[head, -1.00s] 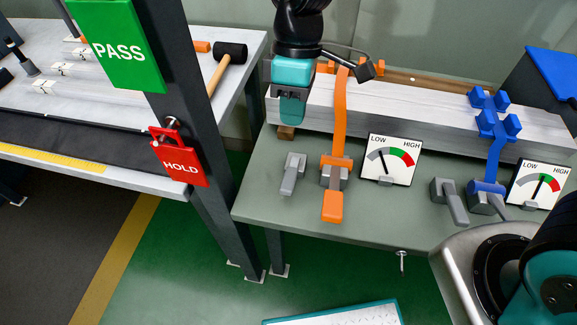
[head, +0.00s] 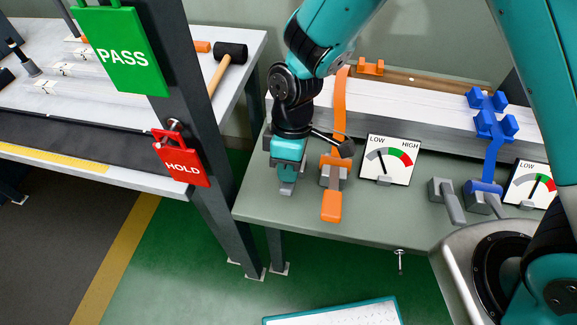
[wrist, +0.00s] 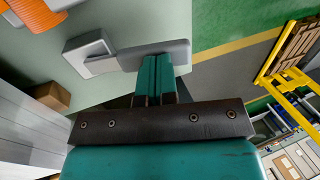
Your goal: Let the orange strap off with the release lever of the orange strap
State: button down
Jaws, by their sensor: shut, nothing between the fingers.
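The orange strap (head: 340,105) runs over the pale metal profiles down to its orange ratchet with an orange handle (head: 331,205). The grey release lever (head: 286,188) stands left of the ratchet, mostly hidden by my gripper (head: 288,172) in the head view. In the wrist view the lever (wrist: 178,50) and its square block (wrist: 90,53) show plainly. My gripper (wrist: 157,72) is shut and empty, its fingertips over the lever's arm. I cannot tell whether they touch it. The strap's gauge (head: 388,160) has its needle left of the green band.
A blue strap (head: 492,155) with its own grey lever (head: 447,200) and gauge (head: 533,187) is to the right. A dark post with the red HOLD sign (head: 181,160) stands to the left. The green bench top (head: 300,218) is bare at its front edge.

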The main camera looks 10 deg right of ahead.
aim_at(288, 184)
jog(key=shift+s+a+f+t+h+b, duration=0.15)
jog(key=shift+s+f+t+b, duration=0.15)
jog(key=shift+f+t+b, duration=0.2)
jog(key=shift+s+a+f+t+h+b, duration=0.15)
jog(key=shift+s+f+t+b, duration=0.1)
jog(key=shift+f+t+b, duration=0.2)
jog(key=shift+s+f+t+h+b, duration=0.2)
jog(key=shift+f+t+h+b, duration=0.1)
jog(key=shift+f+t+b, duration=0.35)
jog(key=shift+f, duration=0.15)
jog(key=shift+s+d, duration=0.1)
jog(key=shift+s+f, duration=0.15)
jog(key=shift+f, duration=0.05)
dwell(1.0)
notch_tip(288, 184, up, 15)
jog(key=s+p, duration=0.1)
jog(key=p, duration=0.2)
jog(key=shift+a+f+p, duration=0.2)
jog(key=shift+a+p, duration=0.1)
jog(key=shift+a, duration=0.05)
